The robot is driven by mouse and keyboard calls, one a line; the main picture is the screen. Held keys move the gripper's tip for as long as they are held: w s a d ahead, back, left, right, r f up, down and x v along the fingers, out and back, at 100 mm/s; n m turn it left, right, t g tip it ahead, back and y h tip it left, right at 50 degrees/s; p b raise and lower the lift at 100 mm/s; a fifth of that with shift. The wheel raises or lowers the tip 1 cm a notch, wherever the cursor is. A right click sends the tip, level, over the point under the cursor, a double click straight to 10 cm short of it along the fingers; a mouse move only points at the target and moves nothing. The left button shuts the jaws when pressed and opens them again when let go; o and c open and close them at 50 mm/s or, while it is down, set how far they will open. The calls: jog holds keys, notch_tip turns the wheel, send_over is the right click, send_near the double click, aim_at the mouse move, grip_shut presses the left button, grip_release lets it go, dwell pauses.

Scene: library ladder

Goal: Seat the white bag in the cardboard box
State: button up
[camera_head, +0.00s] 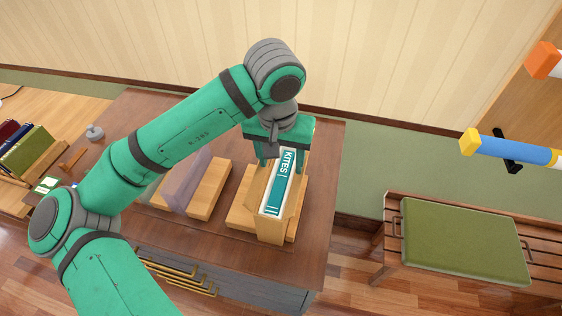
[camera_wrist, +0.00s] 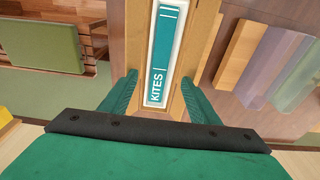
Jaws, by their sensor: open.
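A tan upright box (camera_head: 270,232) stands on a pale wooden block on the dark desk. A white item with a teal label reading KITES (camera_head: 280,185) is inside it, its top face showing; it looks like a book more than a bag. In the wrist view the KITES item (camera_wrist: 165,45) lies between the tan walls of the box (camera_wrist: 203,30). No other white bag shows. My gripper (camera_head: 282,156) is open over the far end of the box. In the wrist view its fingers (camera_wrist: 159,82) are on either side of the KITES item; contact cannot be told. The item's lower part is hidden.
To the left on the desk (camera_head: 325,170), a mauve book-like piece (camera_head: 188,180) stands on a wooden block (camera_head: 208,196). Books lean in a rack (camera_head: 38,160) at far left. A green-cushioned bench (camera_head: 460,240) is at right. A white-blue-yellow bar (camera_head: 510,150) juts in above it.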

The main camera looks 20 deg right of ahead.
notch_tip(320, 180, up, 9)
jog(key=s, duration=0.1)
jog(key=shift+a+r, duration=0.15)
jog(key=shift+a, duration=0.25)
dwell(0.3)
